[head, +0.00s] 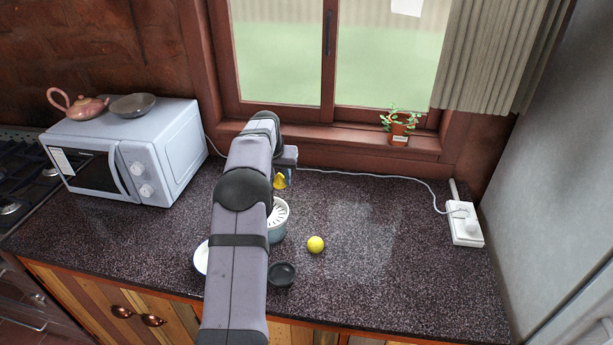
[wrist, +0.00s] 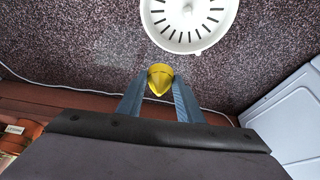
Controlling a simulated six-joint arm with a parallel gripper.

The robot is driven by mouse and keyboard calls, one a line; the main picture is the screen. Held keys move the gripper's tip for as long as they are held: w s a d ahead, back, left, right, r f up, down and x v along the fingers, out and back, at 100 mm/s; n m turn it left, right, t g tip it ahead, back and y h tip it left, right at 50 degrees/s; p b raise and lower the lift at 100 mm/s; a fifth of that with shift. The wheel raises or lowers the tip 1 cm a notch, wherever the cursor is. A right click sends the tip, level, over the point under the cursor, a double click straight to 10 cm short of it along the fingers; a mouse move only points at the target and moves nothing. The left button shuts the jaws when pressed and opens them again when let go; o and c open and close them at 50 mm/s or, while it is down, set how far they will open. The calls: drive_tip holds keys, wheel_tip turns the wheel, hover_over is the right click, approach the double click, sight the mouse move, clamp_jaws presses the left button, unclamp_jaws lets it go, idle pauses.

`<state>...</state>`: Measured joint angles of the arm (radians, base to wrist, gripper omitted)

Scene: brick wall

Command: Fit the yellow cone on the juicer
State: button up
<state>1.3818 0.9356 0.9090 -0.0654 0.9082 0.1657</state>
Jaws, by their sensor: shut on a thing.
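The yellow cone (wrist: 160,80) is between the fingers of my gripper (wrist: 158,92), which is shut on it. In the head view the cone (head: 280,182) hangs above the counter, just behind the juicer, under the end of my arm. The juicer (head: 278,215) stands on the counter, with a white slotted top and a grey-blue lower part. My arm hides its left side. In the wrist view the juicer's white slotted top (wrist: 188,38) lies past the cone, apart from it, with a small knob at its middle.
A yellow ball (head: 315,244) sits right of the juicer. A dark bowl (head: 283,274) and a partly hidden white dish (head: 201,259) are in front. A microwave (head: 130,150) stands left, a socket box (head: 464,224) right, with a cable along the back.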

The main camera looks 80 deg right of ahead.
drive_tip(key=w+a+r+p, duration=0.3)
drive_tip(key=w+a+p, duration=0.15)
drive_tip(key=w, duration=0.55)
drive_tip(key=s+a+m+g+y, duration=0.2)
drive_tip(key=s+m, duration=0.5)
drive_tip(key=m, duration=0.6)
drive_tip(key=shift+a+r+m+g+y, duration=0.25)
drive_tip(key=shift+a+m+g+y, duration=0.15)
drive_tip(key=shift+a+g, duration=0.65)
drive_tip(key=shift+s+d, duration=0.1)
drive_tip(key=shift+d, duration=0.05)
drive_tip(key=shift+f+b, duration=0.15)
drive_tip(key=shift+b, duration=0.15)
drive_tip(key=shift+f+b, duration=1.85)
drive_tip(key=shift+f, duration=0.8)
drive_tip(key=shift+f+b, duration=1.05)
drive_tip(key=shift+f, duration=0.3)
